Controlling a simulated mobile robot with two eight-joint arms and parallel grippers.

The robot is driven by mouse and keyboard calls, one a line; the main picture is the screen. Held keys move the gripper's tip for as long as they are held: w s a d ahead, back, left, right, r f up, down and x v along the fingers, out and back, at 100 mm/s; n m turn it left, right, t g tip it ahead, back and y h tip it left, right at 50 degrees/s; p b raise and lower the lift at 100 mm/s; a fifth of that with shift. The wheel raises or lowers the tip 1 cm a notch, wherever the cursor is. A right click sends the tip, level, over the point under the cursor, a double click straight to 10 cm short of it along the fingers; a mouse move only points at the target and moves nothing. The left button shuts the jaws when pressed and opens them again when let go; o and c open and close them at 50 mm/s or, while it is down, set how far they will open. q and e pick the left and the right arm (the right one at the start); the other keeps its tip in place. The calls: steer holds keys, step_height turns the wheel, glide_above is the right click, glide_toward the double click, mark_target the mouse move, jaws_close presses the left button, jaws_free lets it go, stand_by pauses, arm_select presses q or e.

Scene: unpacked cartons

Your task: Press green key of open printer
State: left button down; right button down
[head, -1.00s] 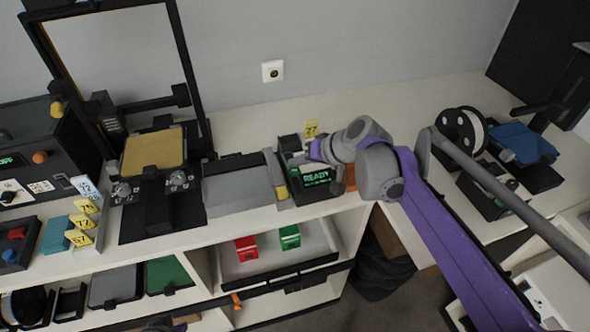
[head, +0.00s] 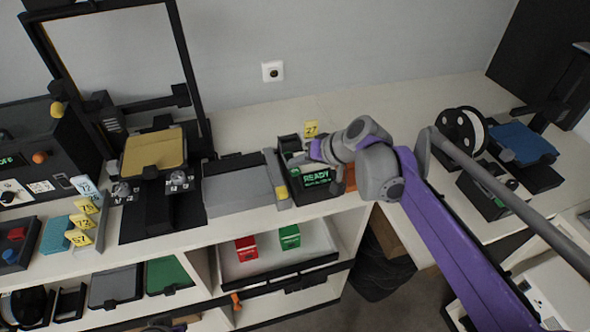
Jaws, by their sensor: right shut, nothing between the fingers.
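A black control box (head: 319,179) with a lit green "READY" screen stands on the counter, at the right end of a grey flat panel. My right gripper (head: 312,155) is shut and empty, over the upper part of this box, just above the screen. An open-frame printer (head: 190,75) with a yellow bed (head: 153,150) stands to the left.
A second machine with a blue bed (head: 522,143) and a filament spool (head: 460,130) stands at the right. A dark cabinet (head: 45,150) with knobs is at the far left. Yellow number tags stand nearby. A shelf below holds red (head: 246,247) and green (head: 289,236) boxes.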

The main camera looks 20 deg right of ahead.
steer(key=shift+f, duration=0.15)
steer(key=shift+f, duration=0.3)
